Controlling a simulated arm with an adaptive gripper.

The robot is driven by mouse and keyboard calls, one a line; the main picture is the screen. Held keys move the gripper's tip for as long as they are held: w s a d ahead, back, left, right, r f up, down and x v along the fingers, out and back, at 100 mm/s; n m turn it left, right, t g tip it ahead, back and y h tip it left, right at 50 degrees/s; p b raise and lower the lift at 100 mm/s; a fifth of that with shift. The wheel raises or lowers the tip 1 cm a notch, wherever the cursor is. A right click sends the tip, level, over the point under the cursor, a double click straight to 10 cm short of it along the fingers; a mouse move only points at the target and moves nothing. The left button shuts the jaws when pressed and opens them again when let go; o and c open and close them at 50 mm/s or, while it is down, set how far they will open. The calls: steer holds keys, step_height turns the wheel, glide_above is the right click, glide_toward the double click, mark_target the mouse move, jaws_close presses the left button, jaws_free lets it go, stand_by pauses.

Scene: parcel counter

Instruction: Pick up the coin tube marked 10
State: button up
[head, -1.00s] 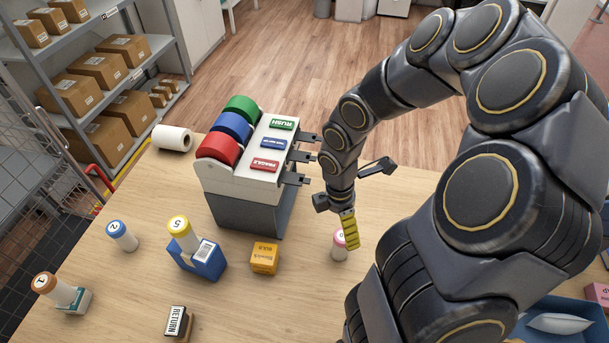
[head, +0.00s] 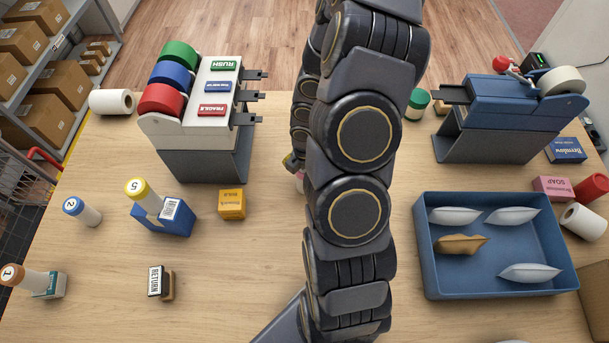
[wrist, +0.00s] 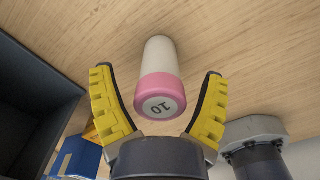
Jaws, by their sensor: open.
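The coin tube marked 10 (wrist: 160,88) is white with a pink cap. In the wrist view it is between the two yellow finger pads of my gripper (wrist: 158,78), with a gap on each side. My gripper is open and does not visibly touch it. In the head view my arm hides most of the gripper and the tube. Other coin tubes stand at the left: a blue-capped 2 (head: 88,214), a yellow-capped 5 (head: 149,198) on a blue box (head: 176,222), and a brown-capped 1 (head: 35,281).
A tape dispenser (head: 205,150) with red, blue and green rolls stands left of my arm. A small orange box (head: 231,204) and a RETURN stamp (head: 156,282) lie near. A blue tray (head: 487,282) holding several pouches and a blue dispenser (head: 510,118) are at the right.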

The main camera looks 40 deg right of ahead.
steer(key=shift+f, duration=0.6)
steer(key=c, duration=1.2)
steer(key=shift+o, duration=0.2)
steer(key=shift+r, duration=0.1)
